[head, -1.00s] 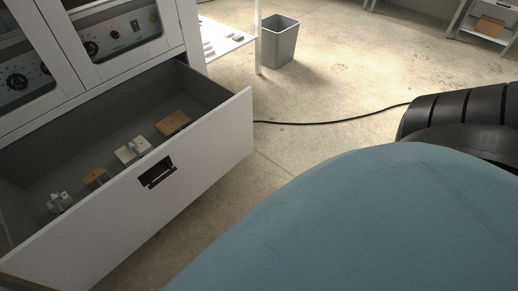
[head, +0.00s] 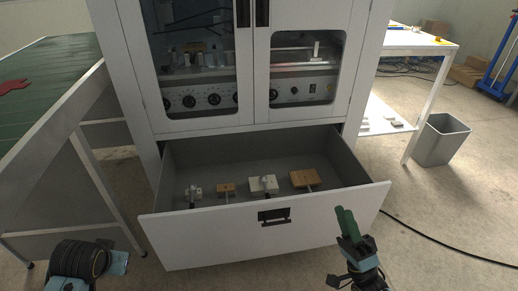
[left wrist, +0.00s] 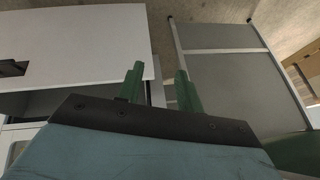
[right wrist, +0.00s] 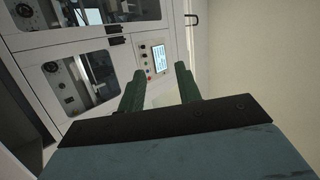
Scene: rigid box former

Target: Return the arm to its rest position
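My right gripper (head: 346,222) has green fingers and stands in front of the right end of the open drawer in the head view. In the right wrist view its two fingers (right wrist: 157,88) are apart with nothing between them. My left arm shows at the lower left of the head view, but its fingers do not show there. In the left wrist view the left gripper's green fingers (left wrist: 159,88) are apart and empty.
The drawer (head: 200,237) of a white cabinet (head: 230,128) is pulled out, holding several small wooden and white pieces. A green-topped table (head: 45,75) stands left. A grey bin (head: 440,140) and a white table (head: 405,42) stand right. A black cable crosses the floor.

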